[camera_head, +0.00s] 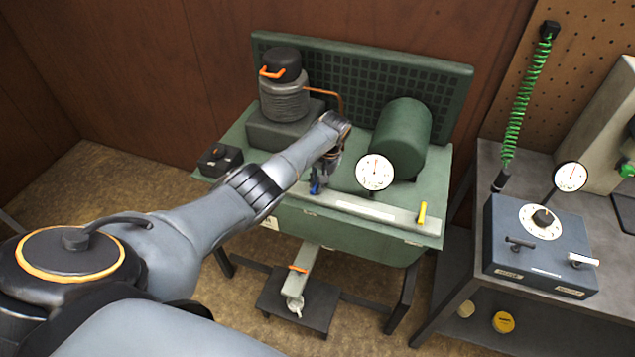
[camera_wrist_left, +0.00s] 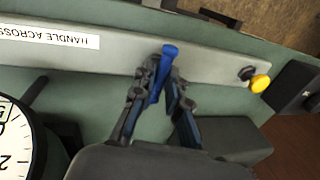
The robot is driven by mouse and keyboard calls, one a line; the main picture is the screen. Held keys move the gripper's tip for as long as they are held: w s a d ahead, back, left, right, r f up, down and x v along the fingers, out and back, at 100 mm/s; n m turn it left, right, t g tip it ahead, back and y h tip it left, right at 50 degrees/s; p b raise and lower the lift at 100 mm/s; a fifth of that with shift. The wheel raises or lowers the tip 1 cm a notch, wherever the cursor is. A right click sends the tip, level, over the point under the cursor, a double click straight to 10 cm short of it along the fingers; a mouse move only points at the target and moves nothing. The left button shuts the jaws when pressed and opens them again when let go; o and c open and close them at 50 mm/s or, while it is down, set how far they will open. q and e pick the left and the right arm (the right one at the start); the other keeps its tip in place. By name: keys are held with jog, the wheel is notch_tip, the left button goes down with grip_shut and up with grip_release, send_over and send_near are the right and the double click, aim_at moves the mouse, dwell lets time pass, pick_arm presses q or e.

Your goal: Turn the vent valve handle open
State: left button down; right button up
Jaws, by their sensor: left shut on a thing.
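A blue valve handle (camera_wrist_left: 169,51) stands on the grey front strip of the green machine. In the head view the blue (camera_head: 315,187) shows just below my left gripper (camera_head: 322,177). In the wrist view my left gripper (camera_wrist_left: 164,74) has one finger on each side of the blue handle and is shut on it. A white label (camera_wrist_left: 50,36) beside it reads "HANDLE ACROSS", the rest cut off. No frame shows the word vent, so the pictures alone do not name the valve. My right gripper is not in view.
A dial gauge (camera_head: 375,172) and a green tank (camera_head: 402,138) stand close right of the gripper. A yellow handle (camera_head: 422,214) is at the strip's right end. A yellow knob (camera_wrist_left: 260,83) shows in the wrist view. A blue control box (camera_head: 540,246) sits on the right bench.

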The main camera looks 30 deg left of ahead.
pick_arm(q)
jog(key=shift+n, duration=0.4)
jog(key=c, duration=1.4)
grip_release()
jog(key=shift+o, duration=0.2)
notch_tip(320, 180, up, 12)
jog(key=d, duration=0.2)
jog(key=shift+w+d+f, duration=0.15)
jog(key=shift+w, duration=0.2)
